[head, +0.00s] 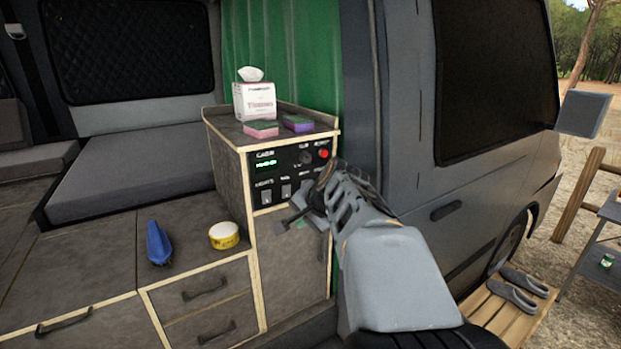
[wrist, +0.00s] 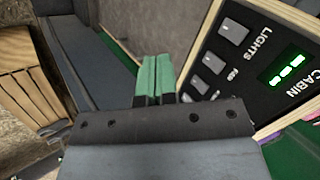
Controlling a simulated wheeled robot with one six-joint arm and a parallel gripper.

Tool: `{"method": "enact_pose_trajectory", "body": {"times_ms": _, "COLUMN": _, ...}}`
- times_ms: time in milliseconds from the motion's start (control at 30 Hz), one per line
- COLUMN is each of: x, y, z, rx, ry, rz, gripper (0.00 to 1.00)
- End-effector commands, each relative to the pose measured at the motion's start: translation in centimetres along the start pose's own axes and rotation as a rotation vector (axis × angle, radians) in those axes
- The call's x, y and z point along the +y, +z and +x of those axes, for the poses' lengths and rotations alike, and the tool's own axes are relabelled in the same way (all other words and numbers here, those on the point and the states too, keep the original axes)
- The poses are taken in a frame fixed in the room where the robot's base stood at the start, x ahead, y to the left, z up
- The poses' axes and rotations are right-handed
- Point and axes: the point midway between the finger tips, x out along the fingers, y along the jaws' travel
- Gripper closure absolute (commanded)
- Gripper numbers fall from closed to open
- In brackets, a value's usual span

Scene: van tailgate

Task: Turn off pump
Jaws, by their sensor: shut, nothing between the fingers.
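The black control panel (head: 288,168) is on the upper front of the cabinet. It has a lit green display (head: 266,163) under the word CABIN, a red button (head: 323,153) and a row of rocker switches. A switch (head: 266,196) sits under LIGHTS. In the wrist view the panel shows at the right, with the LIGHTS switch (wrist: 232,29), a middle switch (wrist: 214,62) and a third switch (wrist: 195,89). My arm hides the panel's lower right.
A tissue box (head: 256,100) and two sponges (head: 261,129) (head: 297,123) stand on the cabinet top. A blue brush-like item (head: 158,243) and a yellow-white tape roll (head: 224,236) lie on the lower counter. The van's side panel (head: 405,130) stands close right of my arm.

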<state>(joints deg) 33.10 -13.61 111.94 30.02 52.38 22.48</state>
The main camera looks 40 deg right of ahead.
Motion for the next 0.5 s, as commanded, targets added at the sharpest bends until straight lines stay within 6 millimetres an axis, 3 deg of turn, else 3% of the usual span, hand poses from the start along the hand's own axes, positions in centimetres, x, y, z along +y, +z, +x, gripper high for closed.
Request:
{"method": "enact_pose_trajectory", "body": {"times_ms": 33, "x": -0.4, "y": -3.0, "z": -1.2, "rx": 0.036, "ry": -0.034, "rz": 0.101, "gripper": 1.00}}
{"method": "enact_pose_trajectory", "body": {"times_ms": 100, "x": -0.8, "y": -6.0, "z": -2.6, "rx": 0.073, "ry": -0.084, "rz": 0.215, "gripper": 1.00}}
{"method": "enact_pose_trajectory", "body": {"times_ms": 200, "x": -0.9, "y": -9.1, "z": -4.1, "rx": 0.109, "ry": -0.137, "rz": 0.328, "gripper": 1.00}}
{"method": "enact_pose_trajectory", "body": {"times_ms": 333, "x": -0.9, "y": -10.8, "z": -5.1, "rx": 0.130, "ry": -0.172, "rz": 0.393, "gripper": 1.00}}
{"method": "enact_pose_trajectory", "body": {"times_ms": 500, "x": -0.9, "y": -11.1, "z": -5.2, "rx": 0.133, "ry": -0.178, "rz": 0.403, "gripper": 1.00}}
